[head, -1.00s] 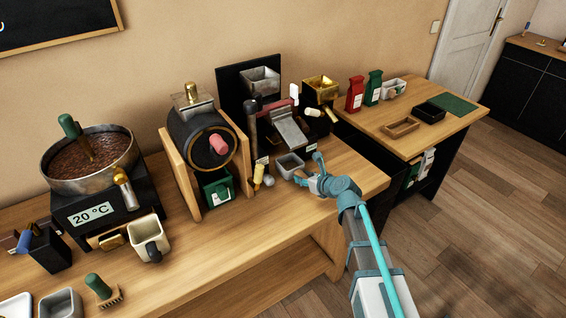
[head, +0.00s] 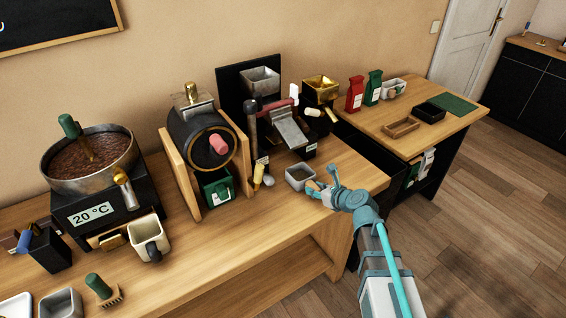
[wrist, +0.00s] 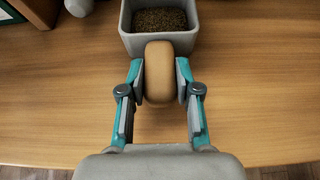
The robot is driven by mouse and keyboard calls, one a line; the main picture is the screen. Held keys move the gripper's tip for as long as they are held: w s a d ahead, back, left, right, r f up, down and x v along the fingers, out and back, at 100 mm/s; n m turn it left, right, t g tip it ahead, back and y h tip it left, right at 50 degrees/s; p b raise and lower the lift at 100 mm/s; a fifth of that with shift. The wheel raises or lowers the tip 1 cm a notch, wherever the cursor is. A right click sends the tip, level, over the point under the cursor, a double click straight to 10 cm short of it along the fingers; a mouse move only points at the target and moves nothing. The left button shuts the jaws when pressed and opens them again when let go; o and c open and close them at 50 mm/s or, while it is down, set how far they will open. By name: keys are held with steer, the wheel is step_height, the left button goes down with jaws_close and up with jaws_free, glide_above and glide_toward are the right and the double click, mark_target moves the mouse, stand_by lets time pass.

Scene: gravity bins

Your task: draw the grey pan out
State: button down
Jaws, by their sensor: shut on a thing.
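The grey pan (head: 297,184) stands on the wooden bench, in front of the black machine with the sloping grey chute (head: 290,131). In the wrist view the grey pan (wrist: 133,44) is at the top, with brown grains (wrist: 160,20) in it. Its rounded tan handle (wrist: 158,78) points toward me. My gripper (head: 318,187) is at the front right of the pan. In the wrist view my gripper (wrist: 158,74) is shut on the handle, one finger on each side.
A yellow-handled tool (head: 258,176) and a small grey round thing (head: 268,181) stand left of the pan. The roaster drum (head: 203,140) is further left. The bench in front of the pan is clear to its front edge.

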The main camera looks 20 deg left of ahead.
steer(key=shift+d, duration=0.1)
stand_by(0.3)
steer(key=shift+s+d, duration=0.65)
steer(key=shift+d, duration=0.3)
steer(key=shift+s+d, duration=0.65)
steer(key=shift+d, duration=0.25)
steer(key=c, duration=0.7)
jaws_free()
